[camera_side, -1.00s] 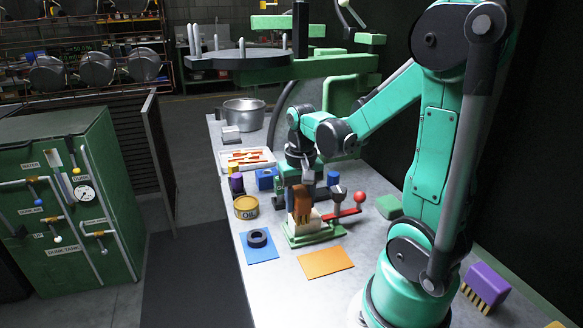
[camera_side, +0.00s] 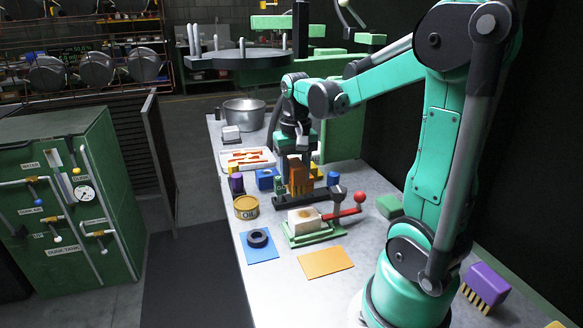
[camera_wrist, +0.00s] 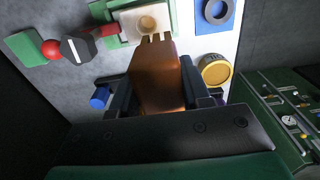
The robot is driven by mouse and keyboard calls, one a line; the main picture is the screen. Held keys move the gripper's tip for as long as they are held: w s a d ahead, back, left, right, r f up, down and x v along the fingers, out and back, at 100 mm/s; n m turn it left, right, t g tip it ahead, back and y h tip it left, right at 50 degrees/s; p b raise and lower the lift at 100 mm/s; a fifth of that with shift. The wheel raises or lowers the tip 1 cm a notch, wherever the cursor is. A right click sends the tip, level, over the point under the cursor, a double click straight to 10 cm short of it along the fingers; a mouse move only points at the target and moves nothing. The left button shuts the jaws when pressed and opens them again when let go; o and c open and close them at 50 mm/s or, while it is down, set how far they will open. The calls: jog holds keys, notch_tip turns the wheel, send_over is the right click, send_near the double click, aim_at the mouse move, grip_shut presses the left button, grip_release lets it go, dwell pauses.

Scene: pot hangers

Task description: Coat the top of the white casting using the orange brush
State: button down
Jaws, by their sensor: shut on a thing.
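The white casting (camera_side: 303,221) sits in a green clamp fixture (camera_side: 312,237) on the bench. Its top shows a tan round area; in the wrist view the casting (camera_wrist: 130,20) has a beige round spot. My gripper (camera_wrist: 158,92) is shut on the orange brush (camera_wrist: 154,72), with one finger on each side of its block. In the side view the brush (camera_side: 299,178) hangs bristles down, above and behind the casting, apart from it. In the wrist view the pale bristle tips overlap the casting's near edge.
The fixture's lever has a red ball (camera_side: 360,197) on its right. An oil tin (camera_side: 246,207) and a black ring (camera_side: 258,238) on a blue mat stand left. An orange mat (camera_side: 325,262) lies in front. A purple brush (camera_side: 486,284) lies far right.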

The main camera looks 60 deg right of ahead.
jog(key=shift+r, duration=2.25)
jog(key=s+a+f, duration=0.1)
jog(key=s+f, duration=0.4)
jog(key=f, duration=0.1)
jog(key=shift+a+f, duration=0.15)
jog(key=shift+f, duration=0.1)
